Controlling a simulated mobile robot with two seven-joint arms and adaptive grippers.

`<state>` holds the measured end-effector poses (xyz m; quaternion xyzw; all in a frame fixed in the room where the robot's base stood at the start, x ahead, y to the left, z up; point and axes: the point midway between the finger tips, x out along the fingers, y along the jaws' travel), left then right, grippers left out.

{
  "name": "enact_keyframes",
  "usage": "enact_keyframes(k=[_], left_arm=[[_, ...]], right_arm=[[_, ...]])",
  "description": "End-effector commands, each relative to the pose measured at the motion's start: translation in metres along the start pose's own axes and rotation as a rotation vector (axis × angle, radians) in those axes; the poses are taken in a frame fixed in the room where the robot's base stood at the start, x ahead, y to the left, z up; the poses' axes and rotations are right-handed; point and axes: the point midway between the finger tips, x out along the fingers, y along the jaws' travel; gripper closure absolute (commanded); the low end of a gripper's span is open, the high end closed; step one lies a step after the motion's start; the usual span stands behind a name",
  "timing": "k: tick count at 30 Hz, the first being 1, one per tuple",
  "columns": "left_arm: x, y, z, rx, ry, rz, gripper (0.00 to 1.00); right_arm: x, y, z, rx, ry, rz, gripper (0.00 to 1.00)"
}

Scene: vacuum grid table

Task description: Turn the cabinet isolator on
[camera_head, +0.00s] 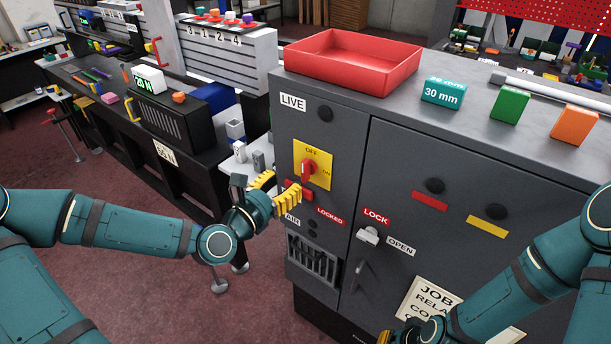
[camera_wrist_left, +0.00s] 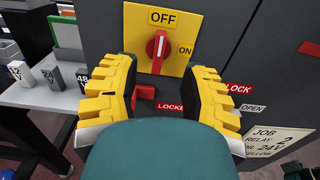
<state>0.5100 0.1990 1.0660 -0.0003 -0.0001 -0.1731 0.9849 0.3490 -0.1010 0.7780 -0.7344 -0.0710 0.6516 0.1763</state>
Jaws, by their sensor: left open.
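The cabinet isolator is a red rotary handle (camera_head: 309,167) on a yellow plate (camera_head: 325,176) marked OFF at the top and ON at the right. In the left wrist view the handle (camera_wrist_left: 157,51) stands upright, its white line towards OFF. My left gripper (camera_head: 277,189) is open and empty, in front of the cabinet just below and left of the handle. In the left wrist view its yellow fingers (camera_wrist_left: 162,72) spread on either side below the handle, apart from it. My right gripper (camera_head: 400,336) is at the bottom edge, mostly cut off.
A red block (camera_wrist_left: 145,93) sits below the plate by a LOCKED label. The grey cabinet (camera_head: 340,230) also has a LOCK/OPEN latch (camera_head: 368,236). A red tray (camera_head: 340,85) and teal, green and orange blocks stand on top. A black bench (camera_head: 110,110) is at left.

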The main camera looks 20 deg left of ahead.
Motion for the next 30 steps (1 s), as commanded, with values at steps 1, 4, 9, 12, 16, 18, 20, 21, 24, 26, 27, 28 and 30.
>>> enact_keyframes(k=[1,4,9,12,16,18,20,21,24,26,27,28,30], left_arm=[[0.004,-0.002,-0.003,0.003,0.0,-0.003,0.56],[0.022,-0.002,-0.001,0.003,-0.002,-0.004,0.56],[0.049,-0.002,-0.001,0.002,-0.001,-0.003,0.56],[0.062,-0.002,0.0,0.002,-0.002,-0.003,0.56],[0.075,-0.001,-0.001,0.0,0.001,-0.001,0.56],[0.079,-0.001,-0.001,0.0,0.001,-0.002,0.56],[0.082,-0.001,-0.001,0.0,0.001,-0.002,0.56],[0.083,-0.001,0.0,0.0,0.001,-0.001,0.56],[0.084,-0.001,0.0,0.0,0.001,-0.001,0.56],[0.083,-0.001,0.0,0.0,0.001,-0.001,0.56],[0.083,-0.001,0.0,0.0,0.001,-0.001,0.56],[0.083,-0.001,0.0,0.0,0.001,-0.001,0.56],[0.083,-0.001,0.0,0.0,0.001,-0.001,0.61]], right_arm=[[0.008,0.003,0.002,-0.001,-0.003,0.0,1.0],[0.007,0.003,0.003,-0.002,-0.005,0.0,1.0],[0.012,0.004,0.005,-0.003,-0.01,-0.001,1.0],[0.014,0.005,0.006,-0.004,-0.012,-0.001,1.0],[0.015,0.005,0.006,-0.005,-0.014,-0.001,1.0],[0.015,0.005,0.007,-0.005,-0.014,-0.002,1.0],[0.016,0.006,0.007,-0.005,-0.015,-0.002,1.0],[0.016,0.006,0.007,-0.005,-0.015,-0.002,1.0],[0.016,0.006,0.007,-0.005,-0.015,-0.002,1.0],[0.016,0.006,0.007,-0.005,-0.015,-0.002,1.0],[0.016,0.006,0.007,-0.005,-0.015,-0.002,1.0],[0.016,0.006,0.007,-0.005,-0.015,-0.002,1.0],[0.016,0.006,0.007,-0.005,-0.015,-0.002,1.0]])
